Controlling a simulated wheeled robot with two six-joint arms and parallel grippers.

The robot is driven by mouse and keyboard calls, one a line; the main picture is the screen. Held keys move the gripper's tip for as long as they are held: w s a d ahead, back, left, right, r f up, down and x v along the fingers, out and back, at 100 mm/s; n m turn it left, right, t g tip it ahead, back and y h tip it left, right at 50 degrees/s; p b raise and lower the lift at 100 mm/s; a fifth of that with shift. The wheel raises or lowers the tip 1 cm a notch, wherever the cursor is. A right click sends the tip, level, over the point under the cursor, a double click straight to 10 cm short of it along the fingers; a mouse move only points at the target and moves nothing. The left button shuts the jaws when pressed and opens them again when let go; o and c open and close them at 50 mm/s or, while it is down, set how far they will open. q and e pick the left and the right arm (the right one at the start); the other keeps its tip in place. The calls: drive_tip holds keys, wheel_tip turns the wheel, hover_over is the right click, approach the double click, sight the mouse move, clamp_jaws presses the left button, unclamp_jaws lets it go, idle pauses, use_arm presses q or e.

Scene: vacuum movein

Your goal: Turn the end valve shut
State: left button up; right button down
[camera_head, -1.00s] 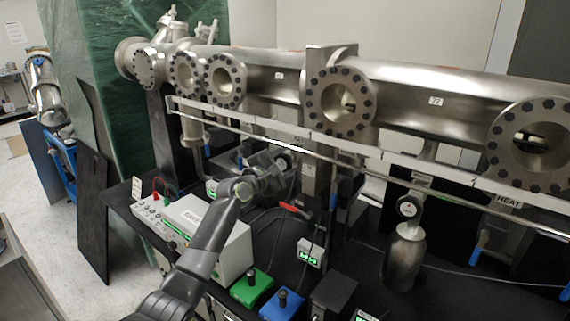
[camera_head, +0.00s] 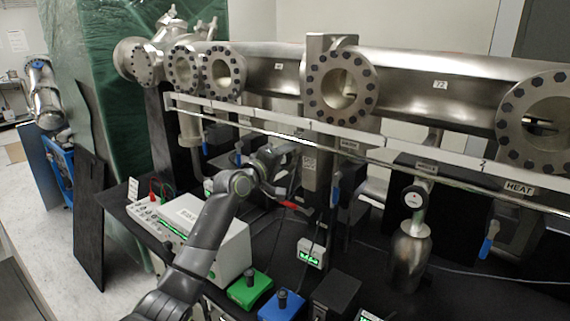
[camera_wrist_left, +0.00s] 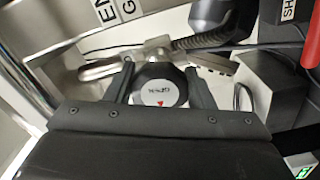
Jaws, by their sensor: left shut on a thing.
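The valve knob (camera_wrist_left: 160,92) is round and black with a white face, small lettering and a red triangle. It shows in the left wrist view, on a metal fitting beside a braided hose. My left gripper (camera_wrist_left: 162,88) has one finger on each side of the knob and is shut on it. In the head view my left gripper (camera_head: 280,158) is under the long steel tube, left of the square post, and hides most of the knob. My right gripper is not in view.
The steel beam tube (camera_head: 400,85) with bolted flanges runs across the back. A metal rail (camera_head: 270,129) runs just above my left gripper. A grey instrument box (camera_head: 212,238), a green box (camera_head: 249,289) and a blue box (camera_head: 281,306) stand below. A red-handled part (camera_head: 290,205) is close by.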

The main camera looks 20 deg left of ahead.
use_arm(q)
drive_tip(key=m+b, duration=0.1)
drive_tip(key=m, duration=0.1)
drive_tip(key=m+b, duration=0.2)
drive_tip(key=shift+f+m, duration=0.35)
drive_tip(key=shift+m, duration=0.05)
drive_tip(key=m+b, duration=0.2)
drive_tip(key=m, duration=0.1)
drive_tip(key=shift+a+m, duration=0.1)
drive_tip(key=shift+m, duration=0.2)
drive_tip(key=m+b, duration=0.2)
drive_tip(key=m, duration=0.2)
drive_tip(key=shift+w+f+b, duration=0.1)
drive_tip(key=shift+b, duration=0.3)
drive_tip(key=shift+a+m+b, duration=0.1)
drive_tip(key=shift+m+b, duration=0.65)
drive_tip(key=shift+m, duration=0.95)
drive_tip(key=o, duration=1)
drive_tip(key=shift+r, duration=0.2)
drive_tip(key=shift+c, duration=0.2)
